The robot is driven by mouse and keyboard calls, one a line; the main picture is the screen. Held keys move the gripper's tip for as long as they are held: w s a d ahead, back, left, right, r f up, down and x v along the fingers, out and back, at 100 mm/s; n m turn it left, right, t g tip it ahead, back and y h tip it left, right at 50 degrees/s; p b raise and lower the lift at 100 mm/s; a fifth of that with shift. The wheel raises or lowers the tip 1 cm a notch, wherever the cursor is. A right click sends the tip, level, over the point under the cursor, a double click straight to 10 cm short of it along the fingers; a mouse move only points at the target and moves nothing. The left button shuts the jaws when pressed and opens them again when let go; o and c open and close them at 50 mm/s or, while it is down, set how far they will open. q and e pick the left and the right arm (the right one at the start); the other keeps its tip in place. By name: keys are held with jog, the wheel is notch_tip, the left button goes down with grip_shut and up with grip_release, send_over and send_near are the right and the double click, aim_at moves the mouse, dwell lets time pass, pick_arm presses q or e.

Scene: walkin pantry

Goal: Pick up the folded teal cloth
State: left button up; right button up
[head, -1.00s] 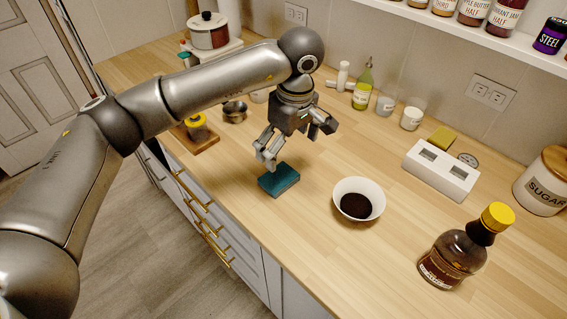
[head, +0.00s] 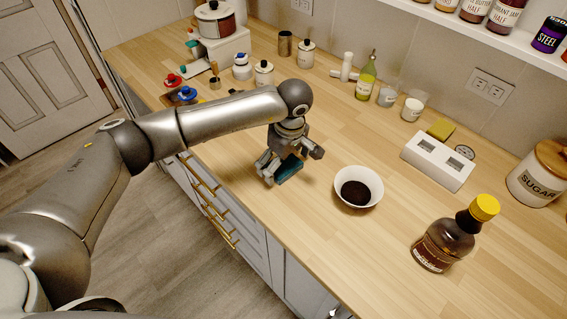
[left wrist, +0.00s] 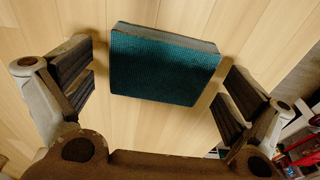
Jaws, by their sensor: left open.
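The folded teal cloth (head: 289,169) lies on the wooden counter in the head view, partly hidden by my left gripper. My left gripper (head: 283,175) is low over it, pointing down. In the left wrist view the cloth (left wrist: 165,65) is a teal block with a grey edge, lying between the two spread fingers of my left gripper (left wrist: 160,88). There is a gap on each side, so the fingers are not touching it. My right gripper is not in view.
A white bowl (head: 343,177) with dark contents stands just right of the cloth. A yellow-capped brown bottle (head: 446,240) and a white two-slot block (head: 437,161) stand farther right. Jars and a pot (head: 215,20) are at the back left. The counter's front edge is close.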

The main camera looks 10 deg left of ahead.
pick_arm(q)
jog(key=shift+c, duration=1.9)
jog(key=c, duration=0.6)
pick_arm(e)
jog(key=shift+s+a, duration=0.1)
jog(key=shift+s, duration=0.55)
pick_arm(q)
jog(key=shift+r, duration=0.15)
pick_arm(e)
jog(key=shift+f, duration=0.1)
